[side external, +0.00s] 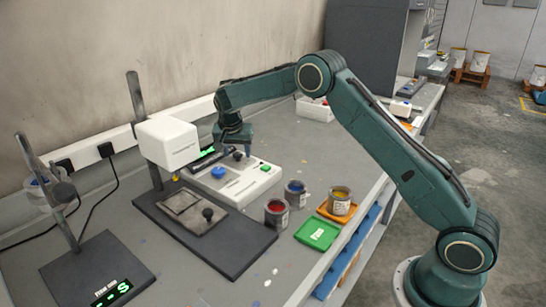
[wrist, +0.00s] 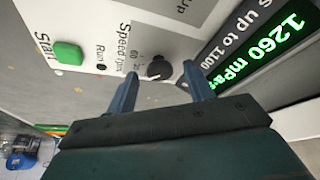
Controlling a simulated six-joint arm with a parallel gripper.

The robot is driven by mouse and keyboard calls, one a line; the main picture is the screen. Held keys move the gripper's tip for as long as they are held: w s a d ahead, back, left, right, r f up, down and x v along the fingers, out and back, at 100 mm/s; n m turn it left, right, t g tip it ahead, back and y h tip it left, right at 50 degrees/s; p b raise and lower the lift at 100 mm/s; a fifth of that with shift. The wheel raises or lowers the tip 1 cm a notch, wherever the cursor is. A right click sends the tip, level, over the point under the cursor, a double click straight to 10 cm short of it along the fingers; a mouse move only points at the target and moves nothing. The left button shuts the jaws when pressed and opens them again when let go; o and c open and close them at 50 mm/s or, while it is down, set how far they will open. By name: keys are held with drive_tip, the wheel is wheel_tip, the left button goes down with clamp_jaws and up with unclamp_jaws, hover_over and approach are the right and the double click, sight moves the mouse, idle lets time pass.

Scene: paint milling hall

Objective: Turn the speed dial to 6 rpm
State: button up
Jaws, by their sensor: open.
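The speed dial (wrist: 158,68) is a small black knob beside the "Speed rpm" label on a white panel. A "60" mark shows near it, but I cannot read which value it points at. My gripper (wrist: 160,75) is open, with one blue-grey finger on each side of the dial; I cannot tell whether they touch it. In the side view, my gripper (side external: 236,142) is over the back of the white instrument base (side external: 240,180), around the dark dial (side external: 238,156), which it partly covers.
A blue knob (side external: 218,172) is on the base. Paint cans (side external: 277,214) and a green tray (side external: 317,233) stand in front; a white instrument head (side external: 167,142) is at left.

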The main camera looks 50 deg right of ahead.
drive_tip(key=shift+c, duration=0.2)
drive_tip(key=c, duration=0.9)
drive_tip(key=shift+r+n, duration=0.1)
drive_tip(key=shift+n, duration=0.3)
drive_tip(key=n, duration=0.2)
drive_tip(key=n+t+y, duration=0.1)
drive_tip(key=n, duration=0.1)
drive_tip(key=shift+s+d, duration=0.15)
drive_tip(key=shift+d, duration=0.05)
drive_tip(key=n+t+y, duration=0.1)
drive_tip(key=n, duration=0.2)
drive_tip(key=shift+d+n, duration=0.15)
drive_tip(key=shift+n, duration=0.25)
drive_tip(key=n+y, duration=0.1)
drive_tip(key=n, duration=0.2)
drive_tip(key=shift+d+y, duration=0.15)
drive_tip(key=shift+y, duration=0.25)
drive_tip(key=shift+d+n+y, duration=0.1)
drive_tip(key=shift+n+y, duration=0.7)
drive_tip(key=shift+n, duration=1.5)
